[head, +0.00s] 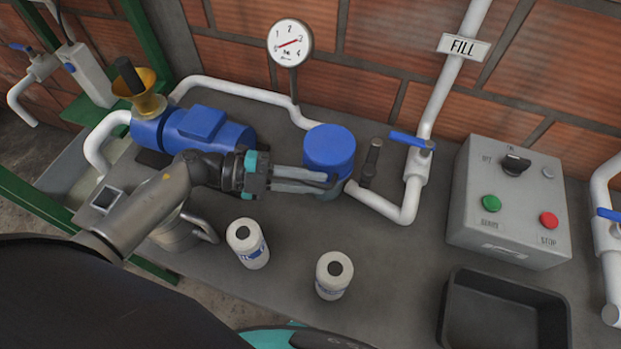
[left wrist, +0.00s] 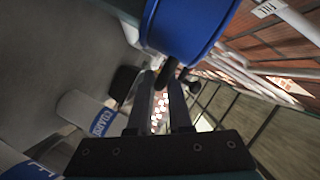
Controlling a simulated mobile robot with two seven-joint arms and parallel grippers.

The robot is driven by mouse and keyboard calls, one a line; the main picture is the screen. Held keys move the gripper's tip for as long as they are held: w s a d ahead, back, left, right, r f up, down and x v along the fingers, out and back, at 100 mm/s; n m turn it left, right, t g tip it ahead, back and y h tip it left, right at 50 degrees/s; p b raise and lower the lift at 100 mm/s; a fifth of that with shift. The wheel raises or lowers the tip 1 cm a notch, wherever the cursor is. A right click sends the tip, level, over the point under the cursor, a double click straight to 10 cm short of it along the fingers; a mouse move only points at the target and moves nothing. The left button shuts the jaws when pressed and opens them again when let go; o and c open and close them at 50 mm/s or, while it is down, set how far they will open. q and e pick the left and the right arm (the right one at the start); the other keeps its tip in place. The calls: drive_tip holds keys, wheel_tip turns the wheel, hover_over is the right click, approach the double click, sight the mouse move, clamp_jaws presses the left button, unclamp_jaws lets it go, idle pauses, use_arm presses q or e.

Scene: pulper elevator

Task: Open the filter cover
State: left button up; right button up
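The filter has a round blue cover (head: 329,147) and stands in the pipe line at the middle of the bench. The cover also fills the top of the left wrist view (left wrist: 188,28). My left gripper (head: 332,181) reaches in from the left, its fingertips at the filter's side just below the cover. In the left wrist view its two fingers (left wrist: 166,84) are apart, with a small dark piece like a handle (left wrist: 167,72) between or just beyond the tips. Whether the fingers touch it cannot be told. My right gripper is not in view.
A blue pump (head: 195,130) lies behind my left arm. A blue-handled valve (head: 412,142), a control box (head: 510,200) and a black tray (head: 503,312) are to the right.

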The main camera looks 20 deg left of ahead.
use_arm(q)
clamp_jaws()
drive_tip(key=shift+f, duration=0.1)
drive_tip(key=shift+s+f, duration=0.1)
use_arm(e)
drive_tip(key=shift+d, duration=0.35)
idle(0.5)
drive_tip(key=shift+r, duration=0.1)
use_arm(q)
drive_tip(key=shift+r+p, duration=0.3)
drive_tip(key=shift+p, duration=0.1)
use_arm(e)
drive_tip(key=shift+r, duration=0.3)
use_arm(q)
drive_tip(key=shift+r, duration=0.1)
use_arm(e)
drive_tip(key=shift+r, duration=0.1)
